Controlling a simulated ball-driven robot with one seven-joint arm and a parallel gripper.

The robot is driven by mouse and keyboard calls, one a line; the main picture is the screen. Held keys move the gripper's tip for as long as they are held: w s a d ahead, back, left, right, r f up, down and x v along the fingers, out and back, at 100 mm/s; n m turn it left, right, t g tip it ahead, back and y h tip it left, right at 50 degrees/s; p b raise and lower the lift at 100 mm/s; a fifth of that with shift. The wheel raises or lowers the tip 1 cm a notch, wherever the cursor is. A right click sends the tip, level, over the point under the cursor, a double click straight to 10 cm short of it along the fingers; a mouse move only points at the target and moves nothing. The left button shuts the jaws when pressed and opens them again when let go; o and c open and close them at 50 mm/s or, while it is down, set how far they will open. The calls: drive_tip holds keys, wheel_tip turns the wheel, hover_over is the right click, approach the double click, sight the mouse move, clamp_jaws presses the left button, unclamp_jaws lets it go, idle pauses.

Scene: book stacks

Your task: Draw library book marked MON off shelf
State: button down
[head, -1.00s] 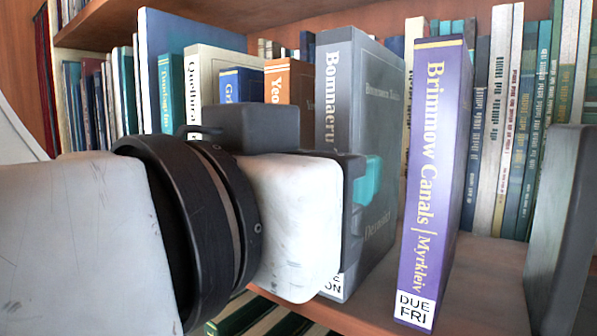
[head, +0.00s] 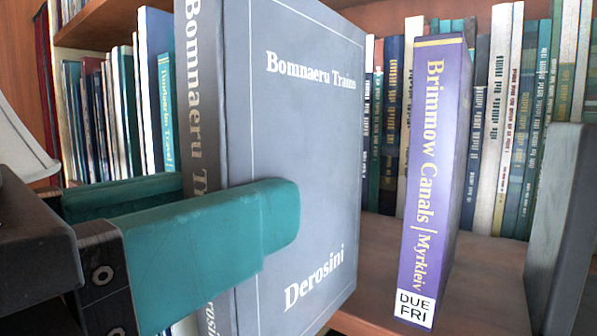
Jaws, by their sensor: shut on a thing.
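The grey book "Bomnaeru Trains" by Derosini (head: 300,150) stands upright in front of the shelf, its cover turned towards me. My gripper (head: 235,215) comes in from the left with teal fingers, shut on this book. One finger lies across the cover; the other is mostly hidden behind the book. The lower spine, where a label would sit, is covered by the finger and cut off by the frame. The purple book "Brimmow Canals" (head: 432,180) stands on the shelf to the right, with a white label reading DUE FRI (head: 413,308).
A grey bookend (head: 562,220) stands at the right. The wooden shelf board (head: 475,285) is bare between it and the purple book. A back row of books (head: 510,120) lines the shelf. Teal and white books (head: 125,100) stand at the left.

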drive_tip(key=v, duration=0.5)
